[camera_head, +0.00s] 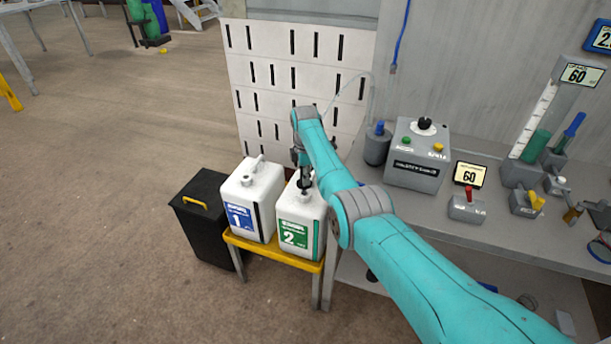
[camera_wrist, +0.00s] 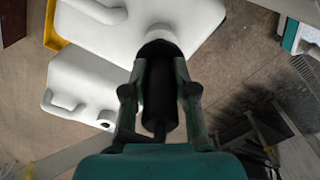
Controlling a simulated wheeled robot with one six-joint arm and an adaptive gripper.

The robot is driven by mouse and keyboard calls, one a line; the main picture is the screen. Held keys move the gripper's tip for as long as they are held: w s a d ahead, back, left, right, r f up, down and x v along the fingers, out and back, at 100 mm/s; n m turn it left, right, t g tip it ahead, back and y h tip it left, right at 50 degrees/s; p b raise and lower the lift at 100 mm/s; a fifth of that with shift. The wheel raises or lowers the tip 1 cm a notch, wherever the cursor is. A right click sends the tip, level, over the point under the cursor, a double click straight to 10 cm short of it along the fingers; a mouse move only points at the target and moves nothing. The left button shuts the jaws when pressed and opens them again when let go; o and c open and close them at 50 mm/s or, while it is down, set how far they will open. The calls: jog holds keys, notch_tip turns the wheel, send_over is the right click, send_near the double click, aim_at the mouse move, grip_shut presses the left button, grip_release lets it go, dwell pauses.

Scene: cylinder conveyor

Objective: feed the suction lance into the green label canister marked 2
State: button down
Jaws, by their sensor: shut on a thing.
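The white canister (camera_head: 300,212) with a green label marked 2 stands upright on the right of a yellow-topped stand. My gripper (camera_head: 304,182) is over its top. In the wrist view my gripper (camera_wrist: 160,100) is shut on the black body of the suction lance (camera_wrist: 160,85). The dark far end of the lance overlaps a white canister (camera_wrist: 205,18) there. A thin clear hose (camera_head: 352,82) arcs behind my arm. The canister's mouth is hidden, so I cannot tell whether the lance tip is inside it or above it.
A white canister with a blue label marked 1 (camera_head: 250,195) stands close on the left, on the same yellow stand (camera_head: 275,252). A black bin (camera_head: 203,215) is further left. The grey bench (camera_head: 500,232) with a control box (camera_head: 416,155) is on the right. A slotted panel (camera_head: 255,85) rises behind.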

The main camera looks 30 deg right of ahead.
jog(key=shift+f, duration=0.15)
jog(key=shift+f, duration=1.8)
jog(key=shift+f, duration=0.15)
jog(key=c, duration=0.8)
grip_release()
jog(key=shift+c, duration=0.2)
notch_tip(320, 180, up, 12)
dwell(0.3)
